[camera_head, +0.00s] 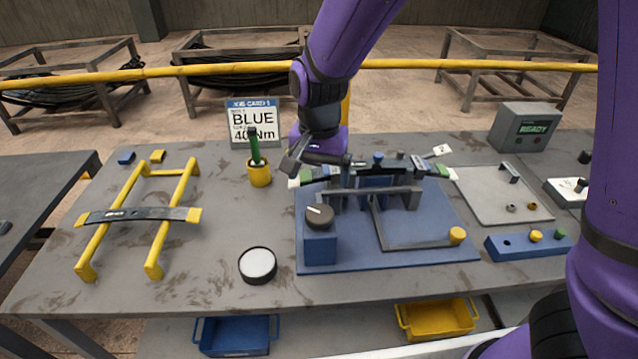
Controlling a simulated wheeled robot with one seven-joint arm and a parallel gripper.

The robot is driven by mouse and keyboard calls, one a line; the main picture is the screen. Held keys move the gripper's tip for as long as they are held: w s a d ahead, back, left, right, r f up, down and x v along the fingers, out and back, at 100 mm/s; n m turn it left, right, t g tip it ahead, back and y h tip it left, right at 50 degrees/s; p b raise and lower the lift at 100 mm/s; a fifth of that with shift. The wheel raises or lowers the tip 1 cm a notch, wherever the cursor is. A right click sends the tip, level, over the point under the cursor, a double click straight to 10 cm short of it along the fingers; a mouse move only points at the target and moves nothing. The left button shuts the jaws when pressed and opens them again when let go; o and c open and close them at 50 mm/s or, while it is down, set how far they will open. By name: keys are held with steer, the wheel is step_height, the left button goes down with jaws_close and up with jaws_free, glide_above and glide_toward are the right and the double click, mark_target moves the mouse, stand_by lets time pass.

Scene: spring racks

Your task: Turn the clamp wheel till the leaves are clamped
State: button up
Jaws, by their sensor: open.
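The clamp wheel is a dark round knob (320,217) with a pale mark on top, on a blue block at the front left of the blue fixture plate (340,262). Dark leaves (375,172) with green ends lie across the grey fixture posts behind the wheel. My gripper (322,165) is open, pointing down over the left end of the leaves, behind and above the wheel. It is apart from the wheel. Its fingertips partly overlap the leaf ends in the picture, so contact there cannot be told. Whether the leaves are pressed tight also cannot be told.
A yellow cup (259,174), a job card reading BLUE (253,120) and a yellow rack (97,245) stand left. A white-topped round tin (257,264) sits in front. A box reads READY (526,127).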

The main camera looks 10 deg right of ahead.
mark_target(319, 213)
step_height(319, 213, down, 11)
steer(key=n, duration=1.9)
steer(key=shift+w+n, duration=0.15)
steer(key=shift+n, duration=0.25)
steer(key=shift+c, duration=0.2)
steer(key=c, duration=0.9)
